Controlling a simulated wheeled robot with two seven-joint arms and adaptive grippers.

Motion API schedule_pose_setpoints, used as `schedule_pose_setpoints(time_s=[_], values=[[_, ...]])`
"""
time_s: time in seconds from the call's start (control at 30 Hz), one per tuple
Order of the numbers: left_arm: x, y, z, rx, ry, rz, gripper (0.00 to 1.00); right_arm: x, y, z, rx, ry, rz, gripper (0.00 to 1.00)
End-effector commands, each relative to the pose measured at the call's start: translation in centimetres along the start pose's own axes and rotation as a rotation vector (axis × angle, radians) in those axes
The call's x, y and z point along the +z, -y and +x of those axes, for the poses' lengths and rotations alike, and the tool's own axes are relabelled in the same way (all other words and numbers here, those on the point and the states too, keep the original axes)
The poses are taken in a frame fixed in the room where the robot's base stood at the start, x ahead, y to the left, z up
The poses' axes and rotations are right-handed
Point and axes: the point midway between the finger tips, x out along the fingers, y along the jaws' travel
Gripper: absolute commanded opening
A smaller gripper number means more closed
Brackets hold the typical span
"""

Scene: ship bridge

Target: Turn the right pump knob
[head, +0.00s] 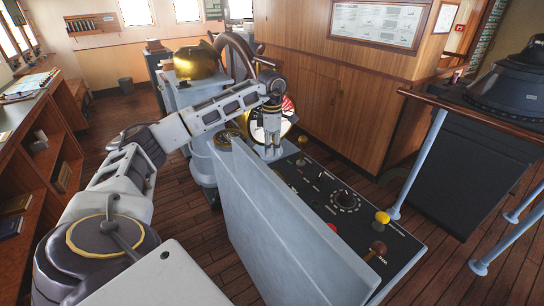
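The console (318,181) has a dark sloping top with several knobs and small labels too small to read. A black round knob (344,199) with a pale dial ring sits in its middle. Smaller black knobs (301,162) lie farther up the panel. I cannot tell which one is the right pump knob. My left gripper (271,150) points down above the far end of the console, apart from the black dial knob. Its fingers are close together and seem to hold nothing; whether they are open or shut is unclear. My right gripper is not in view.
A yellow knob (382,217), a brown knob (378,248) and a red knob (331,228) stand near the console's close end. A grey upright panel (285,230) hides its left side. A ship's wheel (235,55) and brass binnacle (196,62) stand behind. A wooden rail (470,112) is right.

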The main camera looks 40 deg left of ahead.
Motion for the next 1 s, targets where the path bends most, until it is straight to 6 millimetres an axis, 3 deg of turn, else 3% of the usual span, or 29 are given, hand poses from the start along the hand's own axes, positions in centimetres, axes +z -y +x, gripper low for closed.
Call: schedule_pose_setpoints(time_s=[0.23, 1.0], values=[[0.0, 0.0, -1.5, 0.000, 0.000, 0.000, 0.33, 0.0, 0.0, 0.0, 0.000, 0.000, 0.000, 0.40], [0.0, 0.0, -1.9, 0.000, 0.000, 0.000, 0.33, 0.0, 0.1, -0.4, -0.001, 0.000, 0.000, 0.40]])
